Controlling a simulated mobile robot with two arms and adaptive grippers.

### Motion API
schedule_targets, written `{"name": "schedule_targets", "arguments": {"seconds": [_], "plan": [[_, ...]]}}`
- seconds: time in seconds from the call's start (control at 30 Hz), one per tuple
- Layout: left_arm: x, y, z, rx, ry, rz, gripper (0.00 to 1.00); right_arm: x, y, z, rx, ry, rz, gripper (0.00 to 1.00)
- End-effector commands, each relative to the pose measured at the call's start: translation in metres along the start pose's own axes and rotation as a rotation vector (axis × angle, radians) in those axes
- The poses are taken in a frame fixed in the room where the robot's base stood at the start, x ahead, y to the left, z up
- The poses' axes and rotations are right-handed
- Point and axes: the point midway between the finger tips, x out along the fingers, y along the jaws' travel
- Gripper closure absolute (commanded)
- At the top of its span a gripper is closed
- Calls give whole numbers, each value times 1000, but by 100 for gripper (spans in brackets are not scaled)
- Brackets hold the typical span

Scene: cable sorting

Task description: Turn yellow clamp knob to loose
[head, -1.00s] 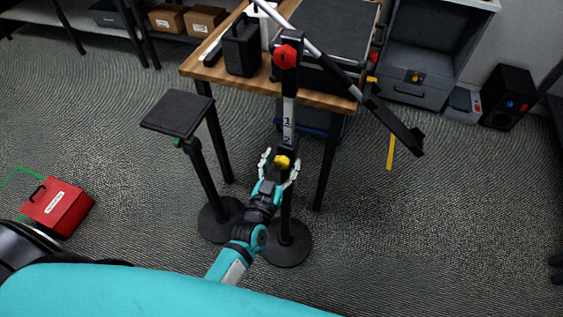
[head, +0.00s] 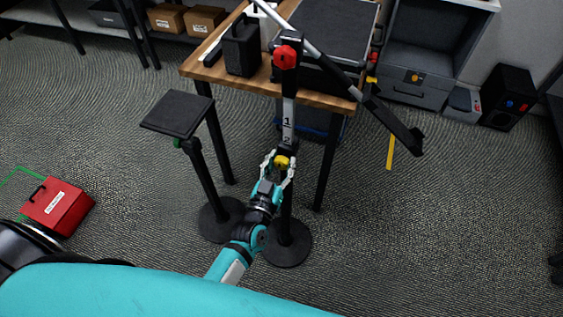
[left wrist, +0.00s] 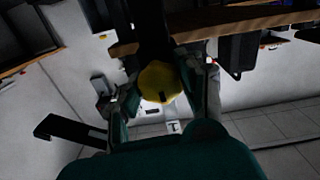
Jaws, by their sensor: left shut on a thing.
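The yellow clamp knob (head: 282,162) is on the black upright pole of a stand, below the white scale marked 1 and 2. In the left wrist view the knob (left wrist: 158,82) is round and lobed, with a dark mark on its face. My left gripper (head: 280,165) reaches it from the front and below, its fingers on either side of the knob. In the left wrist view the gripper (left wrist: 160,95) is shut on the knob. The right gripper is not in view.
A red knob (head: 285,57) is higher on the same pole, where a slanted boom (head: 385,118) crosses. The round base (head: 287,244) stands on the carpet. A second stand with a flat black top (head: 176,113) is to the left. A wooden table (head: 320,99) is behind.

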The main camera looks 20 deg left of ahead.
Motion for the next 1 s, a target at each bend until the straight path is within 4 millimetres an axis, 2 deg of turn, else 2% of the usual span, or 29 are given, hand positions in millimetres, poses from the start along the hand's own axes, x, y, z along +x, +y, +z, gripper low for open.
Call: {"name": "schedule_targets", "arguments": {"seconds": [0.47,1.0], "plan": [[0,0,0,-403,-1,0,95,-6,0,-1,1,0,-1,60],[0,-1,1,-918,-1,0,95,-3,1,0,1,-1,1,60]]}}
